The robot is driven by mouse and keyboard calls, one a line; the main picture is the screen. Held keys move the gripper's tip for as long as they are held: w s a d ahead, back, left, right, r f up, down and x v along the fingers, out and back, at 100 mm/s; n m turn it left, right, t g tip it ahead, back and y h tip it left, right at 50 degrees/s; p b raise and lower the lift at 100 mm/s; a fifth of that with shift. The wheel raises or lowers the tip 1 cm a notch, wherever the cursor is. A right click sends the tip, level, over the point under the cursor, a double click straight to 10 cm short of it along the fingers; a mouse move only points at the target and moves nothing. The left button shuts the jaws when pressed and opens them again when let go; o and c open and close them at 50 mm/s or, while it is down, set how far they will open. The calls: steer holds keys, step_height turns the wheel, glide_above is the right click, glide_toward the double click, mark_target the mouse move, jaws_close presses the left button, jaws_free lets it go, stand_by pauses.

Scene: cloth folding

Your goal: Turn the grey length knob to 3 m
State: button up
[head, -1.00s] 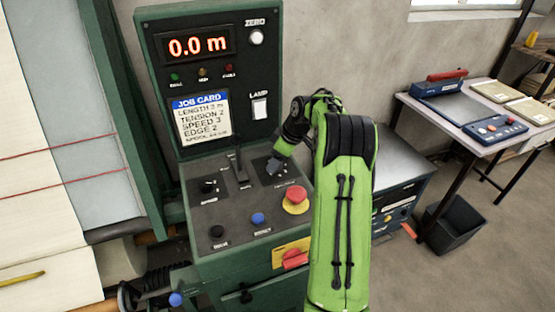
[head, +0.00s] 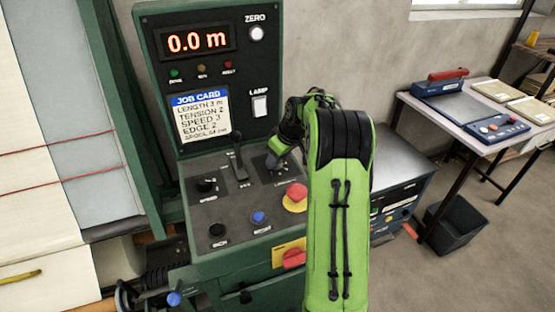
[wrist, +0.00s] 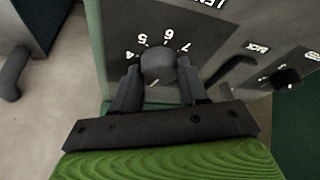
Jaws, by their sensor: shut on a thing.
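The grey length knob (wrist: 158,66) sits on a dark plate with white numerals, of which 4, 5, 6 and 7 show around its far side. A partly cut-off label starting "LEN" is beyond it. My gripper (wrist: 159,78) is shut on the knob, one finger on each side. Which number the knob points to I cannot tell. In the head view my gripper (head: 274,160) is at the right of the sloping panel and hides most of the knob. The job card (head: 202,117) reads LENGTH 3 m. The red display (head: 198,41) reads 0.0 m.
A black lever (head: 236,160) stands just left of my gripper, with a black speed knob (head: 206,185) beyond. A red mushroom button (head: 295,193) is close below my gripper. A blue button (head: 258,218) is lower on the panel.

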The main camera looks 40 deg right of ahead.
steer(key=m+h, duration=0.2)
steer(key=m, duration=0.3)
steer(key=shift+a+b, duration=0.15)
steer(key=shift+b, duration=0.2)
stand_by(0.4)
steer(key=o, duration=1)
steer(key=p+v, duration=0.2)
steer(key=v, duration=1.3)
steer(key=shift+s+a+r+p, duration=0.1)
steer(key=shift+r+p, duration=0.25)
steer(key=shift+p, duration=0.05)
